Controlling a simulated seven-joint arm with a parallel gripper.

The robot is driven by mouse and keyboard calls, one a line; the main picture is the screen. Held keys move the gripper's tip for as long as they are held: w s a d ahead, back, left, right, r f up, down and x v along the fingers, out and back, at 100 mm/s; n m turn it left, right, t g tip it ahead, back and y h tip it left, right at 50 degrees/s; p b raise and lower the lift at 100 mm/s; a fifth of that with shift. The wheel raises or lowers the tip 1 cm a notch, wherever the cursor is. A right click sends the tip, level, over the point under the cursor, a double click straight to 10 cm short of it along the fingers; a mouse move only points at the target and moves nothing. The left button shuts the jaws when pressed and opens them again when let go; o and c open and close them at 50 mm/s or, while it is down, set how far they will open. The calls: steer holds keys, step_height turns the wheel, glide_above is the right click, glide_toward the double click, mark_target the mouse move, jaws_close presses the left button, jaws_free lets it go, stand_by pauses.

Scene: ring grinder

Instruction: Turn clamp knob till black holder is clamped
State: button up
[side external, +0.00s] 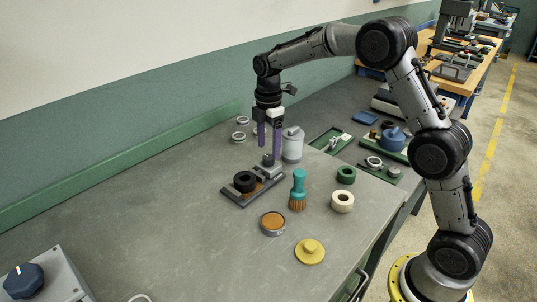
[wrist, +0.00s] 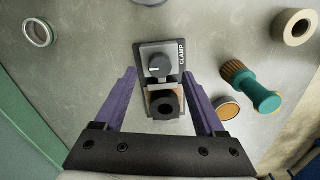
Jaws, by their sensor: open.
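The clamp fixture is a grey plate (side external: 236,196) on the bench. The black holder (side external: 244,181), round with a central hole, sits at its near end and shows in the wrist view (wrist: 166,105). The dark clamp knob (wrist: 159,66), with a white pointer line, stands beyond the holder in the wrist view, next to the word CLAMP. My gripper (side external: 269,155) is above the fixture's far end, its purple fingers open and pointing down. In the wrist view the fingers (wrist: 159,73) stand apart on either side of the fixture, with nothing held. Contact with the knob cannot be told.
A grey canister (side external: 292,145) stands close behind the fingers. The bench's left front is mostly clear.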

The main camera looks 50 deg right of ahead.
mark_target(269, 157)
steer(key=shift+f, duration=1.85)
jaws_close()
